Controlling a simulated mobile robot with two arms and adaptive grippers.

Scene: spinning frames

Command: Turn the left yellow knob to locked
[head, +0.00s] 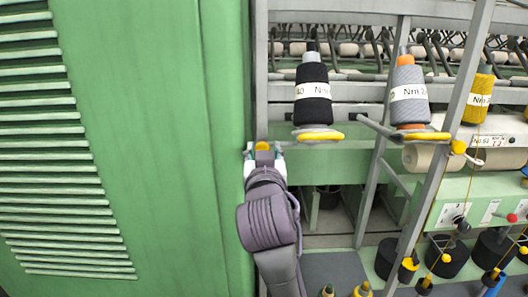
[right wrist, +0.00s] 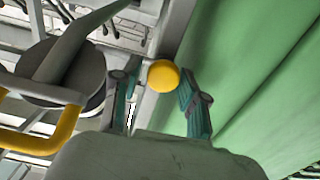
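The left yellow knob (head: 262,146) is on the grey frame post beside the green panel. My right gripper (head: 264,155) is at it, its arm coming up from below. In the right wrist view the round yellow knob (right wrist: 163,75) shows between the two teal fingers of the gripper (right wrist: 158,85). The fingers are apart. The right finger is close to the knob, and a gap shows on the left side. I cannot tell whether either touches it. The knob's locked or unlocked position cannot be read. My left gripper is not in view.
A large green panel (head: 150,130) stands close on the left. A black yarn cone (head: 313,95) on a holder with a yellow rim (head: 320,136) is just right of the gripper. A grey cone (head: 409,90) and another yellow knob (head: 458,147) on a slanted post are farther right.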

